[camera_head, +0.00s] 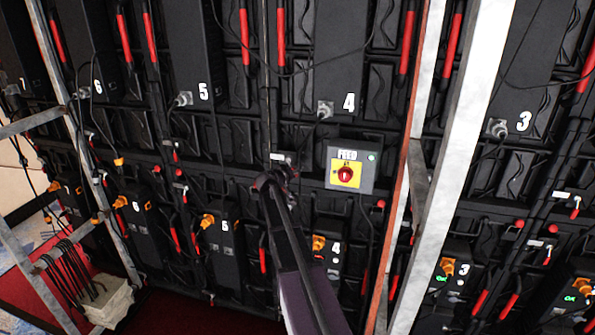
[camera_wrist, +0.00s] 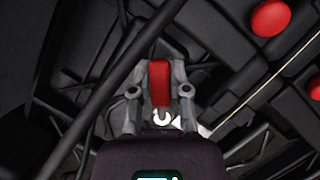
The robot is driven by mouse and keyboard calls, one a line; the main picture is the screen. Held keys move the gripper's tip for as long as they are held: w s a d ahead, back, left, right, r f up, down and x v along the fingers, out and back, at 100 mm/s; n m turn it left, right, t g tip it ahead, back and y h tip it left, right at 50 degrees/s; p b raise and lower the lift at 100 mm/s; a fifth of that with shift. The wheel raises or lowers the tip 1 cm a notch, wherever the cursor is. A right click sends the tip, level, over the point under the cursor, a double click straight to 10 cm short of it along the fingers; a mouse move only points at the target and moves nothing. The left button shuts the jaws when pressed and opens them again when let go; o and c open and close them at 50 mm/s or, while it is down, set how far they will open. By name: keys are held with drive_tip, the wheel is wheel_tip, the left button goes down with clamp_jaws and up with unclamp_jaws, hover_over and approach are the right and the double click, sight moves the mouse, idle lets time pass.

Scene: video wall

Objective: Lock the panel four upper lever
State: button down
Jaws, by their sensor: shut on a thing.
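Panel four, marked with a white 4 (camera_head: 349,102), is a black panel right of centre in the head view. My gripper (camera_head: 275,179) is in front of the wall, just left of the feed box and below a small white tag. In the wrist view my gripper (camera_wrist: 160,88) is shut on a short red lever (camera_wrist: 159,80), one finger on each side. The lever stands lengthwise between the fingers, with a white curved mark at its lower end. In the head view my gripper hides this lever, so its lock position cannot be told.
A grey feed box (camera_head: 350,171) with a red rotary switch is right of my gripper. A pale metal upright (camera_head: 446,130) stands further right. Thin cables hang across the wall. In the wrist view a black cable (camera_wrist: 118,78) runs left of my gripper, and a red knob (camera_wrist: 270,17) is upper right.

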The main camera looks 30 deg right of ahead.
drive_tip(key=shift+w+a+f+m+t+y, duration=0.2)
drive_tip(key=shift+w+a+m+t+y, duration=0.25)
drive_tip(key=shift+m, duration=0.4)
drive_tip(key=shift+w+a+f+m+t+y, duration=0.15)
drive_tip(key=shift+w+a+m+t+y, duration=0.15)
drive_tip(key=shift+m+y, duration=0.45)
drive_tip(key=shift+w+a+f+m+t+y, duration=0.2)
drive_tip(key=shift+w+a+m+t+y, duration=0.2)
drive_tip(key=shift+m, duration=0.6)
drive_tip(key=c, duration=0.6)
unclamp_jaws()
drive_tip(key=shift+d, duration=0.15)
